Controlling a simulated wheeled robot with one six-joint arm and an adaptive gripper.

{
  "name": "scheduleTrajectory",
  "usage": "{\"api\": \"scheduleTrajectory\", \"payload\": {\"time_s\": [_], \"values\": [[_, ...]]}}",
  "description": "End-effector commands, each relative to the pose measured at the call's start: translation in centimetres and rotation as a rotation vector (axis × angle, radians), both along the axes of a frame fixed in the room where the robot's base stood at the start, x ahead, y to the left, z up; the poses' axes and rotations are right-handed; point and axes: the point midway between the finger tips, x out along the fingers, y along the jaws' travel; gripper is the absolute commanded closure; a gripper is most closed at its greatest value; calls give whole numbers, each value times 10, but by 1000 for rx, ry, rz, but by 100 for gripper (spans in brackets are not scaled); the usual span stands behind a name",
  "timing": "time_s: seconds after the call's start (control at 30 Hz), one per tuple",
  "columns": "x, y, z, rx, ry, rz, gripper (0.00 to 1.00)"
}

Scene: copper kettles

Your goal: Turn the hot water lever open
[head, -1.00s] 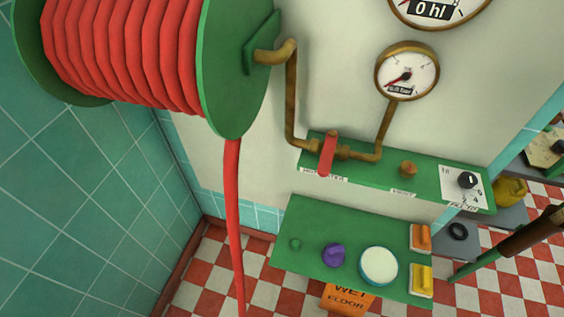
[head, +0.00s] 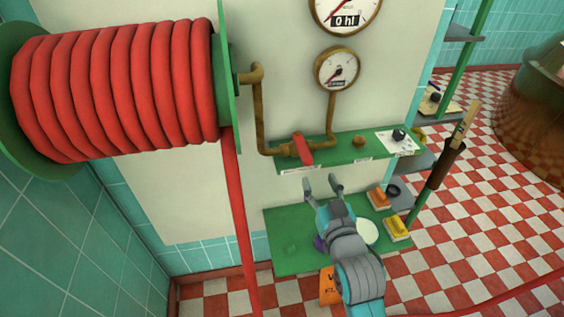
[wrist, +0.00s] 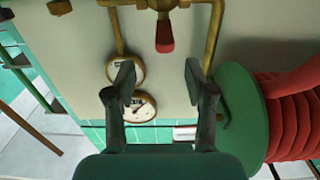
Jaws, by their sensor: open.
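The red hot water lever (head: 302,149) sits on the brass pipe (head: 279,149) above the left part of the green upper shelf (head: 330,155). It slants down toward the front. The lever also shows at the top of the wrist view (wrist: 165,36), where the picture is upside down. My gripper (head: 321,183) is open and empty, in front of and a little below the shelf, apart from the lever. In the wrist view, its two fingers (wrist: 159,73) stand wide apart, with the lever beyond them.
A large red hose reel (head: 115,90) fills the left, and its hose (head: 240,220) hangs down. A gauge (head: 337,69) is above the pipe. A knob (head: 398,135) sits on the shelf's right end. A lower green shelf (head: 290,250) holds sponges and a white-topped tin (head: 366,231).

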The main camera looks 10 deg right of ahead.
Motion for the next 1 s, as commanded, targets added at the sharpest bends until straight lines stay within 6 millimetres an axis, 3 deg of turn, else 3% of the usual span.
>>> {"api": "scheduleTrajectory", "payload": {"time_s": [0.27,0.7,1.0], "values": [[20,0,5,0,-3,0,46],[91,0,6,0,-5,0,46],[111,0,5,0,-3,0,46]]}}
